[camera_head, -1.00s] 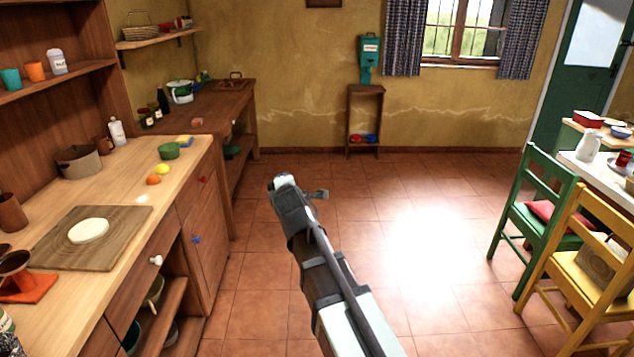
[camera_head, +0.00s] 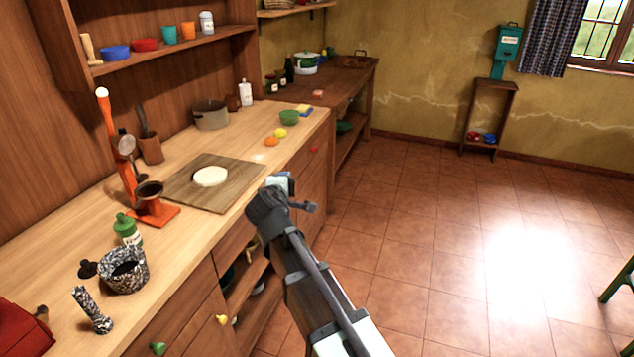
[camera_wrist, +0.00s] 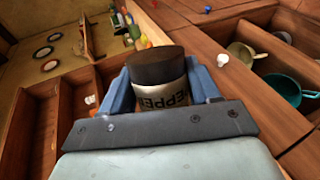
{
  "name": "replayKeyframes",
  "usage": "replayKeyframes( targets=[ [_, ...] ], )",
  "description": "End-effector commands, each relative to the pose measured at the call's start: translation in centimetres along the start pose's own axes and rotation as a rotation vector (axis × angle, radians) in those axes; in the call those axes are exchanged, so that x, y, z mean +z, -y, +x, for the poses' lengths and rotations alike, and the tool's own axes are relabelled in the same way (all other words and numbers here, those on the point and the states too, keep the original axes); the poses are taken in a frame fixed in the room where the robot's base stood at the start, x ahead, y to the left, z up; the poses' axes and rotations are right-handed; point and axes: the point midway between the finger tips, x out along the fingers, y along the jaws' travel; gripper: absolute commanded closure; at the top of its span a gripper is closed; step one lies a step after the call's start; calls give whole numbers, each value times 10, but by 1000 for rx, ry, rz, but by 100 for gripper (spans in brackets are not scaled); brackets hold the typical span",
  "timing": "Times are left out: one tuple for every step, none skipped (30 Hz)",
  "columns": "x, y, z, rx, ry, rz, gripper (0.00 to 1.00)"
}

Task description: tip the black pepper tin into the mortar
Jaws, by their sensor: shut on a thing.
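My gripper (camera_wrist: 155,90) is shut on the pepper tin (camera_wrist: 172,95) in the wrist view. The tin has a pale label reading "PEPPER" and a dark brown-black end facing the camera. In the head view my gripper (camera_head: 282,186) is over the front edge of the counter, right of the board; the tin cannot be made out clearly there. The mortar (camera_head: 125,284) is a black-and-white speckled bowl with a dark inside. It stands upright on the near left of the counter, well to the left of my gripper and nearer the camera.
An orange stand (camera_head: 152,214) and a board with a white disc (camera_head: 211,177) lie beyond. A red object (camera_head: 22,330) is at lower left.

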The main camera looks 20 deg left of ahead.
Motion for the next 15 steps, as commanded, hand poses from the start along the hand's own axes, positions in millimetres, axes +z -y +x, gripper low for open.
replayKeyframes(
  targets=[
    [-18, 3, -6, -1, -8, 3, 79],
    [-27, 4, -10, -1, -9, 8, 79],
    [-39, 6, -16, -2, -12, 13, 79],
    [-47, 8, -20, -3, -13, 17, 79],
    [-56, 10, -24, -3, -16, 21, 79],
    [-67, 12, -30, -4, -18, 26, 79],
    [-76, 14, -34, -5, -20, 31, 79],
    [-84, 16, -39, -6, -21, 34, 79],
    [-96, 18, -46, -6, -24, 40, 79],
    [-103, 20, -50, -7, -25, 43, 79],
    [-112, 22, -56, -8, -28, 49, 79],
    [-123, 25, -62, -9, -29, 53, 79],
    [-131, 26, -68, -9, -31, 58, 79],
    [-139, 28, -73, -9, -33, 61, 79],
    [-150, 31, -81, -11, -35, 68, 79]
  ],
)
